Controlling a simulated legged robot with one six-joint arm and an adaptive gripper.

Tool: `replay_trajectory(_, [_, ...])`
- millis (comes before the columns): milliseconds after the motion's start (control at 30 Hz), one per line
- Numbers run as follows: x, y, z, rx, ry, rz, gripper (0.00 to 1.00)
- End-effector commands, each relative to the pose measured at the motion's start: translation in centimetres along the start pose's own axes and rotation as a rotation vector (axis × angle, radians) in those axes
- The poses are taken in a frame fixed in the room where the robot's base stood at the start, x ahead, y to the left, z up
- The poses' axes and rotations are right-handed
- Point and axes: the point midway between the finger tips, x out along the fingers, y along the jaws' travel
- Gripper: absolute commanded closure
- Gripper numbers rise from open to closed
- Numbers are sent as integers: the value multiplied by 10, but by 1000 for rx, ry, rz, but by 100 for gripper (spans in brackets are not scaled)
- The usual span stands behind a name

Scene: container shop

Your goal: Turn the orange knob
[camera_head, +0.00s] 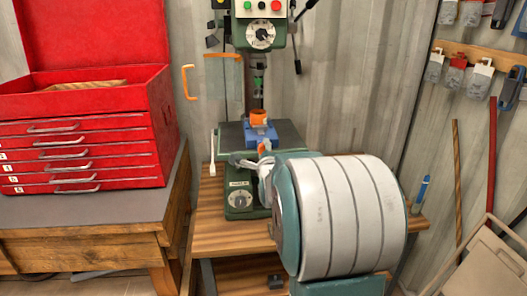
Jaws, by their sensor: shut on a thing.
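A green drill press (241,194) stands on a wooden bench. A blue vise (261,132) sits on its dark table. An orange piece (261,118) shows at the top of the vise, and the orange knob (263,147) shows low on its near side. My gripper (262,158) is a small pale shape just below the knob, shut at it. My large white and teal arm link hides most of the gripper, so the exact contact is hard to see.
A red toolbox (80,130) with an open lid stands on the left bench (90,212). An orange handle (189,82) on a clear guard is left of the drill column. Tools hang on the right wall. My arm covers the bench's right part.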

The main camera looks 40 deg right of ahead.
Motion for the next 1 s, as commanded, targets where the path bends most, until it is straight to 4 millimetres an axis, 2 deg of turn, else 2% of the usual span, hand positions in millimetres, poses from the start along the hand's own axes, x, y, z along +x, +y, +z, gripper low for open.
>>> replay_trajectory(467, [-1, 6, -5, 16, 11, 14, 93])
replay_trajectory(500, [-1, 6, -5, 16, 11, 14, 28])
replay_trajectory(533, [-1, 6, -4, 15, 11, 14, 14])
replay_trajectory(567, [-1, 6, -4, 15, 10, 14, 11])
replay_trajectory(1000, [-3, 3, -1, 12, 4, 6, 11])
